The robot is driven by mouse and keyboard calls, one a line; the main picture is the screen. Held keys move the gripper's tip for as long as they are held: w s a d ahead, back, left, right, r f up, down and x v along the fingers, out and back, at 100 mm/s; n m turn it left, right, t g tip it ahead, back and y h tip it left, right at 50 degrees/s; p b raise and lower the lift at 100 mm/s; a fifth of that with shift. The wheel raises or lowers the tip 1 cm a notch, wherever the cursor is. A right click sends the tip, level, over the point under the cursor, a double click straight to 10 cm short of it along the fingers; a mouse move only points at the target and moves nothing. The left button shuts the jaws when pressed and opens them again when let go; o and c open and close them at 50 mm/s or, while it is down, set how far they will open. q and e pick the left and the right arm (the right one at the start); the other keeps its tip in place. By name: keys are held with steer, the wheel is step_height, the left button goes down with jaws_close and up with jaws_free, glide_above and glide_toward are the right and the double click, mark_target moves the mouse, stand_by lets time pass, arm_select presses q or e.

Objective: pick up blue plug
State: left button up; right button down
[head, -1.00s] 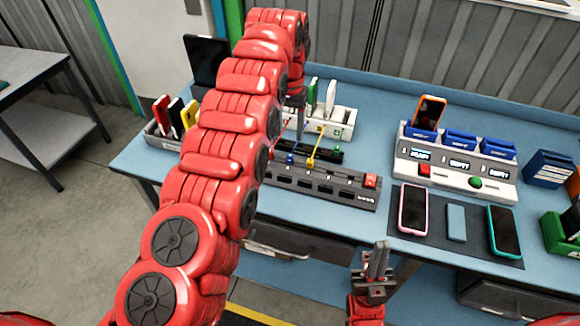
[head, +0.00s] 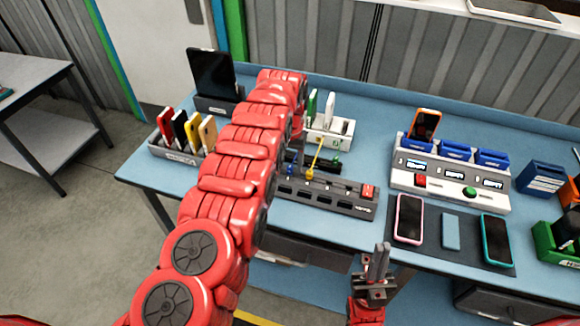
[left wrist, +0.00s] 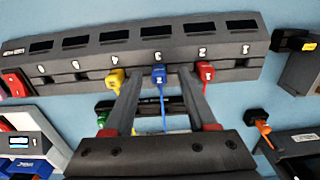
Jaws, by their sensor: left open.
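The blue plug (left wrist: 159,75) is in the left wrist view, in the front row of the dark socket strip (left wrist: 140,47), with its cord running down. In the head view the blue plug (head: 290,169) shows small beside my red arm. My left gripper (left wrist: 158,86) is open, its fingers either side of the blue plug with gaps. A yellow plug (left wrist: 116,78) is just outside one finger and a red plug (left wrist: 204,71) just outside the other. My right gripper (head: 378,262) is low in front of the bench, its fingers together and empty.
A green plug (left wrist: 101,114) and a black plug with an orange cord (left wrist: 258,118) are nearby. The strip has a red switch (head: 368,191). Phones lie on a dark mat (head: 434,254) to the right, beside a white charging station (head: 440,192). An upright tablet (head: 215,75) stands behind.

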arm_select(q)
jaws_close()
steer(key=shift+r, duration=0.1)
stand_by(0.7)
